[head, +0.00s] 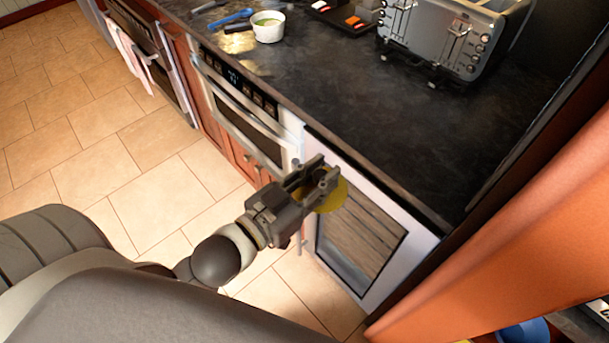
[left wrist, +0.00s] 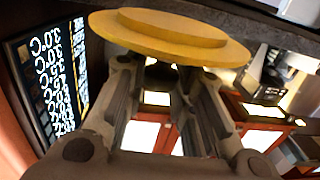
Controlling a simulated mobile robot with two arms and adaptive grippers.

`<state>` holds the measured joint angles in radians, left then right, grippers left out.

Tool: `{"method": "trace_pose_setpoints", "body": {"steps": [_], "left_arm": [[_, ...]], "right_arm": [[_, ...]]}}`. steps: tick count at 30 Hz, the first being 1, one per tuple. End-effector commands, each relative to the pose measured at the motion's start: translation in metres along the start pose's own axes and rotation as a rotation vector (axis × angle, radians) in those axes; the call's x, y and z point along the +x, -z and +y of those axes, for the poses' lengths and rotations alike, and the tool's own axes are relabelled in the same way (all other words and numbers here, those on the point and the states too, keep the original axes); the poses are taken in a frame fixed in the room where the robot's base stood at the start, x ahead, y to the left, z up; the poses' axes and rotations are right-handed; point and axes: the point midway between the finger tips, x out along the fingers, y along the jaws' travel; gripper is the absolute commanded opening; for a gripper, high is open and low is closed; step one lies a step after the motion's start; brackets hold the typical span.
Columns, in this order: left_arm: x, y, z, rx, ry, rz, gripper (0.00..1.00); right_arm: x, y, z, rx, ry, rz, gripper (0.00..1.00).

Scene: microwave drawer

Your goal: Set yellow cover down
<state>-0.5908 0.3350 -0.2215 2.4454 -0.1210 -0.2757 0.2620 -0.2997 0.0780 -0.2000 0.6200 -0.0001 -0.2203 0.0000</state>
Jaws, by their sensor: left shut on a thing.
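The yellow cover (left wrist: 170,35) is a round, stepped disc. It sits at the fingertips of my left gripper (left wrist: 160,75) in the left wrist view. In the head view my left gripper (head: 318,178) is shut on the cover, and the cover's yellow edge (head: 335,196) shows behind the fingers. The gripper is in front of the white-framed glass door under the counter, apart from the countertop in the picture. The underside of the grip is partly hidden by the fingers. My right gripper does not show.
The dark countertop (head: 370,120) has wide free room in its middle. A silver toaster (head: 450,35) stands at the back right. A white bowl (head: 268,27), a blue utensil (head: 230,19) and a black tray (head: 340,18) lie at the far end. An oven (head: 240,110) is below.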

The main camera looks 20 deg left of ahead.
Motion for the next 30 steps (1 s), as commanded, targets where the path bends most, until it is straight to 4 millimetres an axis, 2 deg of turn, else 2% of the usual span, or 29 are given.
{"method": "trace_pose_setpoints", "body": {"steps": [15, 30], "left_arm": [[0.036, 0.017, 0.037, 0.022, -0.304, 0.003, 0.08], [0.061, 0.028, 0.063, 0.03, -0.514, 0.005, 0.08]], "right_arm": [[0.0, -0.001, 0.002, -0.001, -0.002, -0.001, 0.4], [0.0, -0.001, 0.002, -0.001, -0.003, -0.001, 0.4]]}}
